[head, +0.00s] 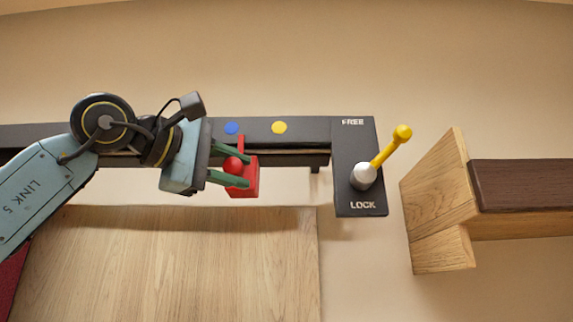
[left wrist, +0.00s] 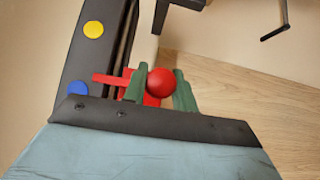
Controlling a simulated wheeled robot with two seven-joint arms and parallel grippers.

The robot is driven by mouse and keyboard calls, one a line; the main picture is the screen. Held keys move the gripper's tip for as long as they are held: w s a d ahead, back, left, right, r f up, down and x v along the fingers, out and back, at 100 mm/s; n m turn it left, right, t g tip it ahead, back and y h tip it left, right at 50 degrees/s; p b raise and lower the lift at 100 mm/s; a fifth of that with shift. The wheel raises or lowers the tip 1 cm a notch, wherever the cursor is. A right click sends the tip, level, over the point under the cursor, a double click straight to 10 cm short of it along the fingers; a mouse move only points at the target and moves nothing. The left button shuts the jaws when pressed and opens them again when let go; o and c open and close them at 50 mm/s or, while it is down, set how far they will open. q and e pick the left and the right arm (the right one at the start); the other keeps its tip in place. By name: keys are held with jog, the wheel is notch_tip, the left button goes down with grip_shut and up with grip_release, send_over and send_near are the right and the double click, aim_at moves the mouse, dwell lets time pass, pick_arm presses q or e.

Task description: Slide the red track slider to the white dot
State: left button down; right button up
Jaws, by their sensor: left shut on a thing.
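The red track slider (head: 246,184) sits on the dark track (head: 190,130) in the head view, just right of the blue dot and left of the yellow dot. Its round red knob (left wrist: 161,82) shows in the left wrist view. My left gripper (head: 240,168) comes in from the left, with its green fingers on either side of the knob, shut on it. In the left wrist view the fingers (left wrist: 160,86) flank the knob. No white dot shows in either view; my left gripper and wrist cover part of the track. My right gripper is not in view.
Blue dot (head: 232,128) and yellow dot (head: 279,127) mark the track. A FREE/LOCK plate (head: 345,140) at its right end carries a yellow-handled lever (head: 390,145), its handle tilted up right. A wooden panel (head: 190,265) lies below; a wooden block (head: 440,200) stands at right.

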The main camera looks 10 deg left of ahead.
pick_arm(q)
jog(key=s+a+p, duration=0.2)
jog(key=a, duration=0.9)
jog(key=c, duration=1.1)
grip_release()
jog(key=b+v, duration=0.1)
jog(key=v, duration=1.2)
jog(key=shift+s+a+b, duration=0.15)
jog(key=shift+a+b, duration=0.05)
jog(key=shift+b, duration=0.2)
